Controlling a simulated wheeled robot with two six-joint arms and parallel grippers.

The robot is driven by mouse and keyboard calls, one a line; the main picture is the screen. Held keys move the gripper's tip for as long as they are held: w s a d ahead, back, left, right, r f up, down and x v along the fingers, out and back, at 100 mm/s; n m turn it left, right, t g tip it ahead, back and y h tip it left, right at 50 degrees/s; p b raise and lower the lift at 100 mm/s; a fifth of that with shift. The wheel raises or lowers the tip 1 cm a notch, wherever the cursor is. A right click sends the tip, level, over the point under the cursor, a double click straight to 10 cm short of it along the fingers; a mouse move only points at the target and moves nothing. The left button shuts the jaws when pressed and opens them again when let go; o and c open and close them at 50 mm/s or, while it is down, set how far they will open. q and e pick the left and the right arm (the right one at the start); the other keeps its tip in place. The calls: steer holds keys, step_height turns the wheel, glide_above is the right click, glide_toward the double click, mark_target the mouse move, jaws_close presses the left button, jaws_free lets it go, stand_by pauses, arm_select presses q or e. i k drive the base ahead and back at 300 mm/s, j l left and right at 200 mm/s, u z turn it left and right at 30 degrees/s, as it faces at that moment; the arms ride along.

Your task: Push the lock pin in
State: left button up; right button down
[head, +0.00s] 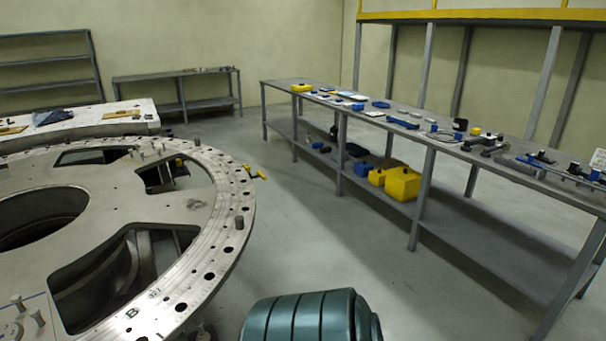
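The turret plate (204,203) is a large grey metal ring with spokes, windows and a row of rim holes, at the left of the head view. A small yellow piece with knobs (254,172) sticks out at its right outer edge; I cannot tell whether this is the lock pin. More short pins (38,316) stand on the plate at the lower left. How deep any pin sits cannot be made out. Neither of my grippers is in view.
A long grey workbench (291,85) with tools and blue and yellow parts runs along the right. Yellow boxes (402,184) sit on its lower shelf. Shelves (45,62) and a small bench (172,76) stand at the back. The floor (330,240) between plate and workbench is clear.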

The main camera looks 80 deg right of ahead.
mark_target(259, 173)
steer(key=k+l+z, duration=0.15)
steer(key=l+z, duration=0.2)
steer(key=l, duration=0.15)
steer(key=k+l+z, duration=0.15)
steer(key=l+z, duration=0.2)
steer(key=l, duration=0.2)
steer(key=l+z, duration=0.4)
steer(key=l, duration=0.15)
steer(key=l+z, duration=0.1)
steer(key=l, duration=1.35)
steer(key=i+l+z, duration=0.1)
steer(key=l, duration=1.35)
steer(key=i+l+z, duration=0.25)
steer(key=i+l, duration=1.6)
